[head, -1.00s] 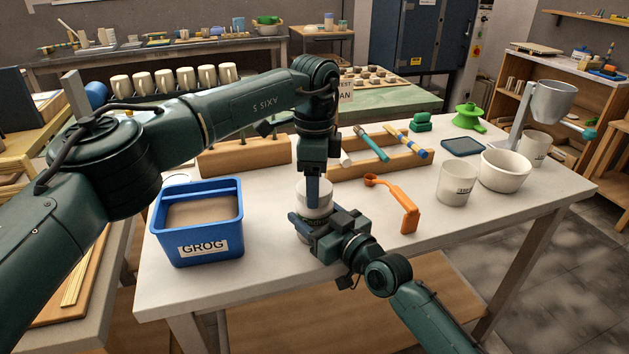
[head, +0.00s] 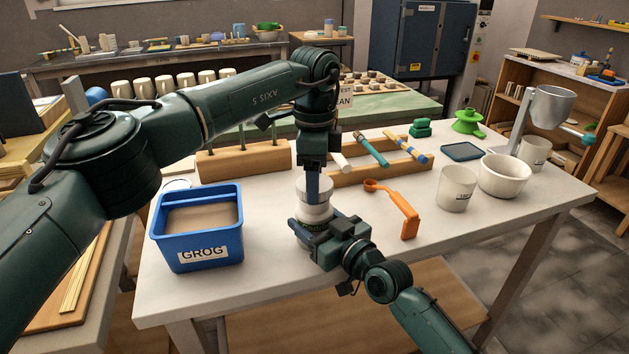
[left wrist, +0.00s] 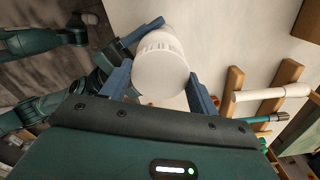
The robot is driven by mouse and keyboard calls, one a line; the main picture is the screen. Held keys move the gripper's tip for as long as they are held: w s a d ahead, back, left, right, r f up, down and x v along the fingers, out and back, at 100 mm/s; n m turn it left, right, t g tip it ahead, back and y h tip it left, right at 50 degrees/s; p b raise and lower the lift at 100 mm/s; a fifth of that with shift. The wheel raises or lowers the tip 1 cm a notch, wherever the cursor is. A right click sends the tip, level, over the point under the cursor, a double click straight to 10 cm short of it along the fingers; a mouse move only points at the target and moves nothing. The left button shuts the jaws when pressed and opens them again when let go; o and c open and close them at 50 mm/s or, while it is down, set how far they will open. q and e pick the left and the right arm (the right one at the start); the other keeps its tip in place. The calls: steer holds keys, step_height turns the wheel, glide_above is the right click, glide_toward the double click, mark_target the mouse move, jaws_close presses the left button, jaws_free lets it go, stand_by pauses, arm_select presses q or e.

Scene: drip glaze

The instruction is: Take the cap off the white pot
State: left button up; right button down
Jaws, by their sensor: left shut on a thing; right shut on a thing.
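The white pot (head: 315,213) stands at the front of the white table, with its white cap (head: 316,186) on top. A line shows between cap and pot, but I cannot tell whether they are apart. My left gripper (head: 313,188) points straight down and is shut on the cap. In the left wrist view the round, ridged cap (left wrist: 160,68) sits between the blue fingers of the left gripper (left wrist: 159,88). My right gripper (head: 308,230) comes in low from the front right and is shut on the pot body, which it partly hides.
A blue GROG bin (head: 197,228) stands left of the pot. An orange scoop (head: 403,210) lies to the right, with a white cup (head: 456,188) and white bowl (head: 504,175) beyond. A wooden rack (head: 385,165) with tools is behind.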

arm_select(q)
steer(key=shift+r, duration=0.1)
steer(key=shift+r, duration=1.9)
arm_select(e)
steer(key=shift+c, duration=1.4)
jaws_free()
steer(key=shift+s+d, duration=0.1)
